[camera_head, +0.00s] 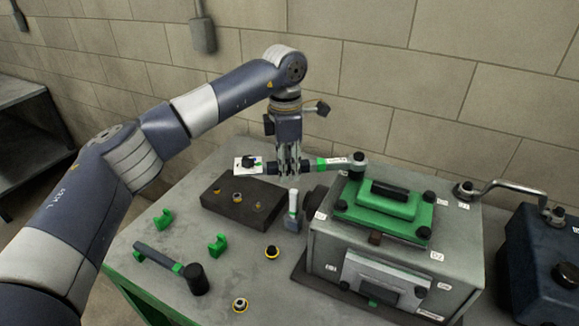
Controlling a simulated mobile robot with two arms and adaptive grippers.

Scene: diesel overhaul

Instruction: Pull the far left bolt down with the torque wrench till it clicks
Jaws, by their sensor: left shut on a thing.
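The torque wrench (322,163) has a dark grip, a green band and a black head. My left gripper (289,169) is shut on it near the dark grip and holds it roughly level. The wrench head (358,160) is at the far left bolt of the green cover (386,205) on the grey engine block (455,245). The head hides that bolt, so I cannot tell how well it is seated. Other dark bolts show at the cover's far right (428,197), near left (341,205) and near right (423,233). My right gripper is not in view.
A dark block (223,205) with small fittings and a small grey upright tool (293,212) stand left of the engine. A black-headed tool (194,278), green clips (217,244) and yellow-ringed parts (272,252) lie in front. A metal pipe (510,187) and blue unit (538,250) are right.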

